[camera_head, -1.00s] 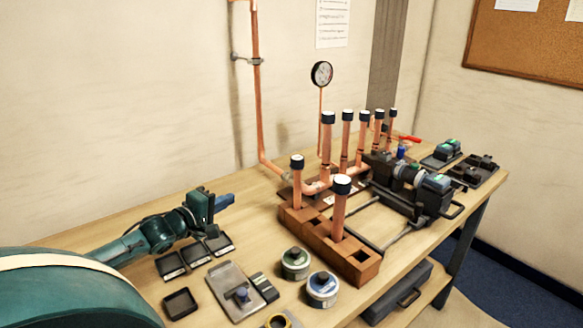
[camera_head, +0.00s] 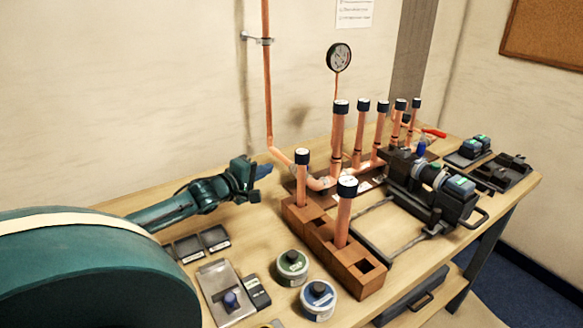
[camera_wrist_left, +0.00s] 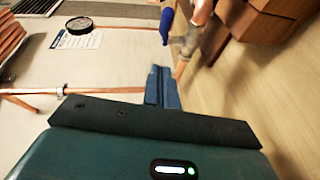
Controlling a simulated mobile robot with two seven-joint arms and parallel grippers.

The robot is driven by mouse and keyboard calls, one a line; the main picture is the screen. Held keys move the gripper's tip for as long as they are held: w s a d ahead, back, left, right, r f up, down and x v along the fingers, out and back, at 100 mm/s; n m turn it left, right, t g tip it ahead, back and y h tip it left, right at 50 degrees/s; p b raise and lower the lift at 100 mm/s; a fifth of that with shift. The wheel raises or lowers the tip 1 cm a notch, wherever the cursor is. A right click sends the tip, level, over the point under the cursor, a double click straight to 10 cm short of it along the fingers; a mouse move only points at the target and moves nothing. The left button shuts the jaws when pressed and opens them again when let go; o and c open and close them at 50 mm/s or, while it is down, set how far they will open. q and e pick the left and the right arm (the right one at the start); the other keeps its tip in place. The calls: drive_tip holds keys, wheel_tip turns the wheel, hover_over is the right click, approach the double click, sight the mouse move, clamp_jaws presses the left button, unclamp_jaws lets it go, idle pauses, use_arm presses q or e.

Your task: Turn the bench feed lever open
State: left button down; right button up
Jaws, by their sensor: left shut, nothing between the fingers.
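My left gripper (camera_head: 263,171) is shut and empty, its blue fingers held over the bench left of the copper pipework (camera_head: 325,183). The fingers also show in the left wrist view (camera_wrist_left: 162,88). A blue lever handle (camera_wrist_left: 166,26) shows there beyond the fingertips, beside a silvery valve-like fitting (camera_wrist_left: 190,40) on a copper pipe. The fingers look apart from the handle. In the head view I cannot make out this blue handle clearly. A red lever handle (camera_head: 434,132) is at the far end of the pipework. My right gripper is not in view.
Upright capped pipes stand in a brown block (camera_head: 350,268) right of my gripper. A copper riser (camera_head: 267,80) and a gauge (camera_head: 339,57) are at the wall. Tins (camera_head: 292,267) and small trays (camera_head: 215,238) lie nearer. A black clamp machine (camera_head: 430,195) stands right.

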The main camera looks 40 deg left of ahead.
use_arm(q)
drive_tip(key=w+d+f, duration=0.1)
drive_tip(key=w+d, duration=0.1)
drive_tip(key=w, duration=0.6)
drive_tip(key=shift+d+f+p, duration=0.2)
drive_tip(key=shift+d+p, duration=0.05)
drive_tip(key=shift+p, duration=0.1)
